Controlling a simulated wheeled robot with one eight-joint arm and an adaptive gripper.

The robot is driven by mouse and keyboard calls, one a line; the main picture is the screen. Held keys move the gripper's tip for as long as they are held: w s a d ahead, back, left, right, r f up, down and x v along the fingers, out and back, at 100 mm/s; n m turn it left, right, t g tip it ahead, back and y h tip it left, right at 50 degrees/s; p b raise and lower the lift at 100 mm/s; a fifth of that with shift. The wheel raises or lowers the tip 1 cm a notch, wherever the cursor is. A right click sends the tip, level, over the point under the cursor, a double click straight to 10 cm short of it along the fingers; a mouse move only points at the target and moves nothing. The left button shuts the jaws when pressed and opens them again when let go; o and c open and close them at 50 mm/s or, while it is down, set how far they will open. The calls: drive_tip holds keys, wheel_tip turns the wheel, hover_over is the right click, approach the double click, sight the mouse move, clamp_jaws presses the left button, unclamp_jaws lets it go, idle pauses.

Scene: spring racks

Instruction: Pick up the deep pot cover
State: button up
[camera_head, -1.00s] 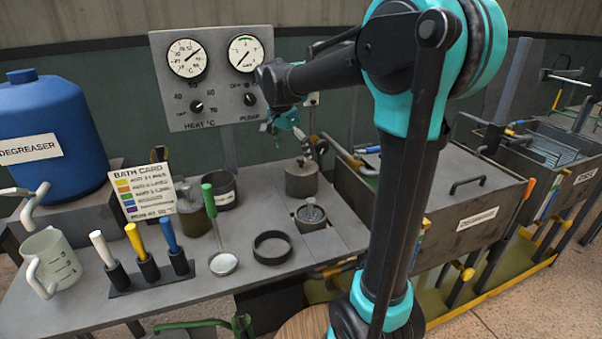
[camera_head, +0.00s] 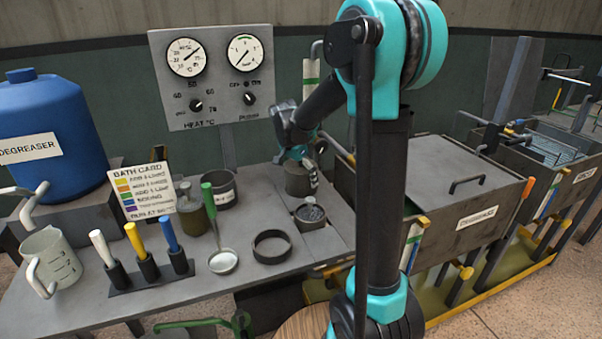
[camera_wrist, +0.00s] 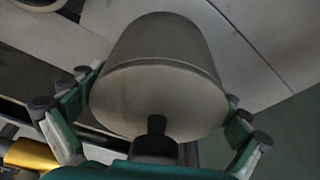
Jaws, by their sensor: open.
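The deep pot cover (camera_head: 296,186) is a dull grey, round, drum-shaped piece on the bench below the gauge panel. In the head view its top is partly hidden by my gripper (camera_head: 306,172). In the wrist view the cover (camera_wrist: 155,75) fills the middle, with its dark knob (camera_wrist: 156,126) toward my palm. My gripper (camera_wrist: 158,92) is open, with one green-and-grey finger on each side of the cover. I cannot tell whether either finger touches it.
A dark open pot (camera_head: 222,190) and a green-handled ladle (camera_head: 222,262) are to the left. The degreaser tank (camera_head: 440,185) stands close on the right.

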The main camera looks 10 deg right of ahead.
drive_tip(key=c, duration=1.1)
drive_tip(key=shift+r, duration=0.1)
